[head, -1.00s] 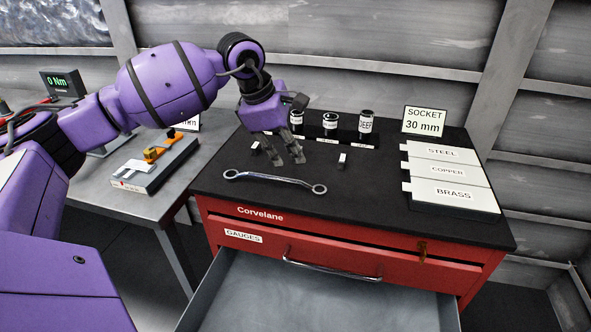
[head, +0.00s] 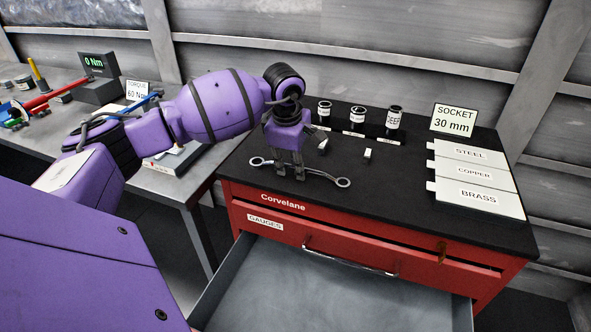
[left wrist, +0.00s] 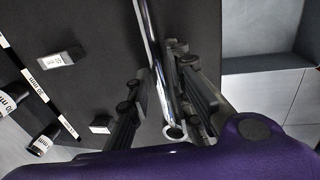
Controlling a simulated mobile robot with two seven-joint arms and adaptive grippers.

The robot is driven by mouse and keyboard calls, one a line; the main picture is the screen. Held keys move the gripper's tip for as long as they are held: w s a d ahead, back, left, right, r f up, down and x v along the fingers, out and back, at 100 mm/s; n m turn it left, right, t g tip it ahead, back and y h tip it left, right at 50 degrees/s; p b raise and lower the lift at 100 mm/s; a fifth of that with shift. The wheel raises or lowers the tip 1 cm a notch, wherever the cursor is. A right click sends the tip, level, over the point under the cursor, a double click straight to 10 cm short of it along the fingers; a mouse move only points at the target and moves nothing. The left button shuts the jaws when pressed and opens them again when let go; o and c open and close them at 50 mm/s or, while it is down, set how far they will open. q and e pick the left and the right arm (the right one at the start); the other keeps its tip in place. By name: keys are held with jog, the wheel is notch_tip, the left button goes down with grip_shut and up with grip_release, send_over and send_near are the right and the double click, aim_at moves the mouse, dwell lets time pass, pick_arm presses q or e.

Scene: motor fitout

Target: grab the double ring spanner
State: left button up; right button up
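The double ring spanner (head: 319,174) is a shiny metal bar with a ring at each end. It lies on the black top of the red tool cabinet, near the front edge. My left gripper (head: 289,174) points down over the middle of the spanner and hides part of its shaft. In the left wrist view, the spanner (left wrist: 150,35) runs between the two dark fingers of my gripper (left wrist: 158,90), which stand apart. One ring shows low between them. Whether the fingers touch the shaft is unclear. My right gripper is not in view.
Three labelled canisters (head: 358,117) stand behind the gripper on the cabinet top (head: 385,195). Two small labelled blocks, one here (head: 368,154), lie nearer. A socket sign (head: 454,120) and labelled plates (head: 476,172) are at right. The gauges drawer (head: 330,295) hangs open in front.

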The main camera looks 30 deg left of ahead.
pick_arm(q)
jog(key=shift+c, duration=0.4)
grip_shut()
jog(key=shift+r, duration=0.15)
